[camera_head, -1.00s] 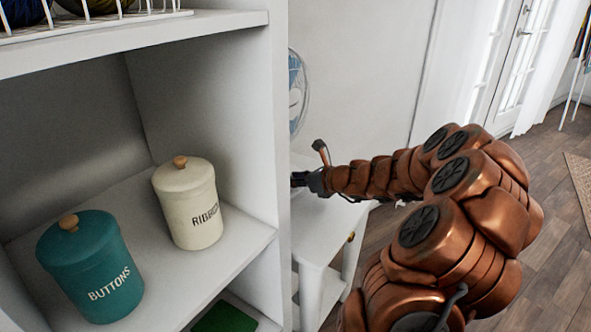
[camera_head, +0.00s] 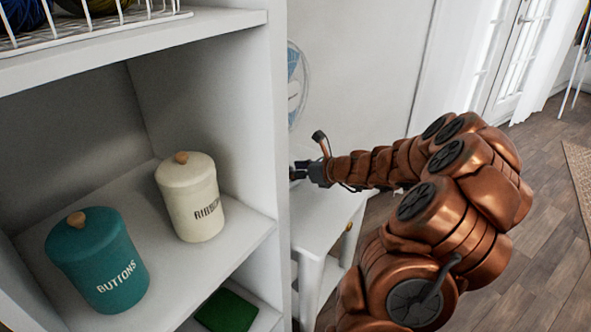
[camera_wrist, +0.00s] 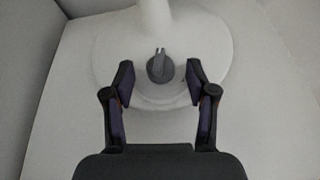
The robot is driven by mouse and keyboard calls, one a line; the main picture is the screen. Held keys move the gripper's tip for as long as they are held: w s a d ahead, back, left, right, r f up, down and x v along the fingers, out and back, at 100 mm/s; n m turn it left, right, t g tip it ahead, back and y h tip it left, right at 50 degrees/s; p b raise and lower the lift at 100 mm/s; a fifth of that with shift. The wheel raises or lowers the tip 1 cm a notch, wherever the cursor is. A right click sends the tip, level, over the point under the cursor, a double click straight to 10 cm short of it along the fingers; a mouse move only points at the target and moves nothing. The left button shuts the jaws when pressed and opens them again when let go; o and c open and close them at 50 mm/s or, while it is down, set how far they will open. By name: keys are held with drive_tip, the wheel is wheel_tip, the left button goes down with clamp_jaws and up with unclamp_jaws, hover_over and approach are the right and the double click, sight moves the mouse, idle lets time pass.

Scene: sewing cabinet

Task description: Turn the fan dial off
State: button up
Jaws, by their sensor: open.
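The fan (camera_head: 297,85) stands behind the cabinet's side wall in the head view, with only part of its round blue-and-white head showing. In the wrist view its round white base (camera_wrist: 112,48) rests on a white surface. The grey fan dial (camera_wrist: 160,68) sits on the front of that base, its raised grip pointing up in the picture. My gripper (camera_wrist: 160,80) is open, with one dark finger on each side of the dial. The fingertips look apart from the dial. In the head view the gripper's end (camera_head: 298,171) is partly hidden by the cabinet wall.
The white cabinet (camera_head: 275,130) fills the left, holding a teal buttons canister (camera_head: 97,262) and a cream ribbon canister (camera_head: 190,197). A wire basket (camera_head: 90,22) sits on the upper shelf. The small white table (camera_head: 325,225) stands under my gripper. Open floor (camera_head: 545,210) lies right.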

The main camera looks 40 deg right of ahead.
drive_tip(key=shift+v, duration=6)
drive_tip(key=w+a+f+b, duration=0.1)
drive_tip(key=b, duration=0.2)
drive_tip(key=a+f+h+b, duration=0.1)
drive_tip(key=b, duration=0.2)
drive_tip(key=shift+w+f, duration=0.25)
drive_tip(key=shift+w, duration=0.15)
drive_tip(key=shift+w+a+m+b, duration=0.15)
drive_tip(key=shift+w+m+b, duration=0.15)
drive_tip(key=shift+b, duration=0.5)
drive_tip(key=shift+w+a+r+h+b, duration=0.2)
drive_tip(key=shift+w+h+b, duration=0.35)
drive_tip(key=shift+b, duration=0.45)
drive_tip(key=shift+w+a+r+m+h+b, duration=0.15)
drive_tip(key=shift+w+r+m+h+b, duration=0.1)
drive_tip(key=shift+w+m+b, duration=0.05)
drive_tip(key=b+x, duration=0.2)
drive_tip(key=x, duration=0.3)
drive_tip(key=shift+a, duration=0.1)
drive_tip(key=shift+b+x, duration=0.5)
drive_tip(key=shift+x, duration=0.8)
